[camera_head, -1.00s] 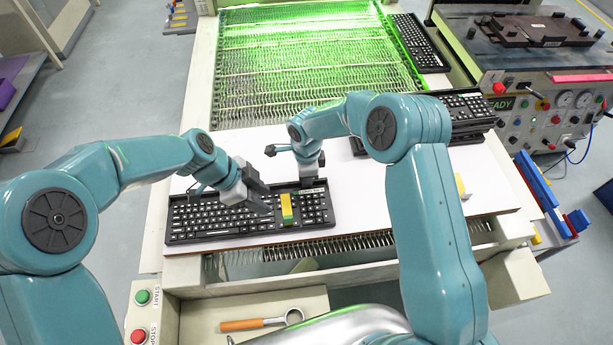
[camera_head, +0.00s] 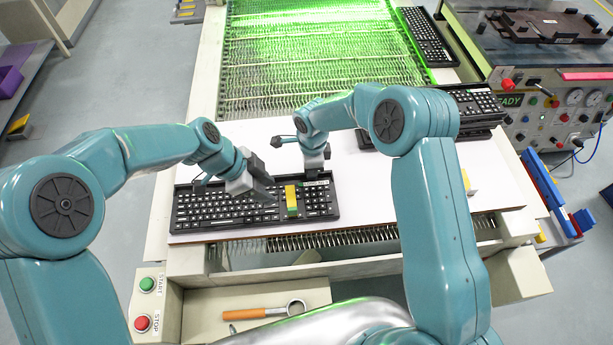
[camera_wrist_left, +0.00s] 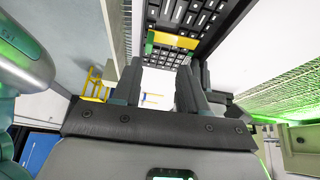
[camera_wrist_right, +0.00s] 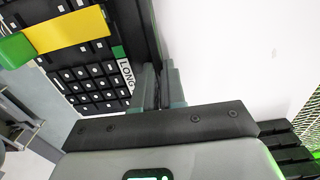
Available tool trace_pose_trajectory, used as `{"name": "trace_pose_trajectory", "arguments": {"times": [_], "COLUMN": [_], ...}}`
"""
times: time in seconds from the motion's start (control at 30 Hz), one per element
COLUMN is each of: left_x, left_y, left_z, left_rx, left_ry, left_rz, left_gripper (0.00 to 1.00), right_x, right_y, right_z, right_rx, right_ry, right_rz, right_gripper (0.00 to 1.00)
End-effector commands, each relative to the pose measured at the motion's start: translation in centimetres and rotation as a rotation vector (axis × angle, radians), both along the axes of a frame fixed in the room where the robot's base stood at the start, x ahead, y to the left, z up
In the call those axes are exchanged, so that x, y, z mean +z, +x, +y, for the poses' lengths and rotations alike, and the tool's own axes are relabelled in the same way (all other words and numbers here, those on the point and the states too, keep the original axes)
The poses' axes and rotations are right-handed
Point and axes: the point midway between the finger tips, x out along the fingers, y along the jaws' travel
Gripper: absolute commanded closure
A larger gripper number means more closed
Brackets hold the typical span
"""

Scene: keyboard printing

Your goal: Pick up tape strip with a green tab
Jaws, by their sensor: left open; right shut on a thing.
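The tape strip (camera_head: 291,195) is yellow with a green tab at its near end, and it lies across the black keyboard (camera_head: 215,215) on the white board. It also shows in the left wrist view (camera_wrist_left: 172,41) and in the right wrist view (camera_wrist_right: 66,30). My left gripper (camera_head: 268,186) is open just left of the strip, above the keys, apart from it. My right gripper (camera_head: 313,172) is at the keyboard's far edge, right of the strip. It is shut on the keyboard's edge, beside a "LONG" label (camera_wrist_right: 127,75).
More keyboards are stacked (camera_head: 470,108) at the right of the board (camera_head: 400,195). A green-lit conveyor (camera_head: 310,60) lies beyond. A small yellow-and-white piece (camera_head: 467,181) sits on the board's right side. An orange-handled tool (camera_head: 255,313) lies in the front tray.

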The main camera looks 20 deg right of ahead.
Motion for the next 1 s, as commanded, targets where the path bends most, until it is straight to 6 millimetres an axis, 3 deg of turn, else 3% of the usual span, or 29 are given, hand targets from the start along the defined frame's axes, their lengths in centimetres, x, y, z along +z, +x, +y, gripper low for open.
{"name": "trace_pose_trajectory", "arguments": {"times": [0.17, 0.6, 1.0], "left_x": [0.0, -0.5, -1.1], "left_y": [-0.1, -0.3, -0.5], "left_z": [0.0, 1.5, 2.1], "left_rx": [0.229, 1.196, 2.088], "left_ry": [0.027, 0.215, 0.362], "left_rz": [0.128, 0.602, 0.871], "left_gripper": [0.57, 0.57, 0.57], "right_x": [0.1, 0.0, 0.0], "right_y": [0.0, 0.0, 0.0], "right_z": [0.0, 0.0, 0.0], "right_rx": [-0.001, -0.001, -0.001], "right_ry": [0.0, 0.0, 0.0], "right_rz": [-0.001, -0.001, -0.001], "right_gripper": [1.0, 1.0, 1.0]}}
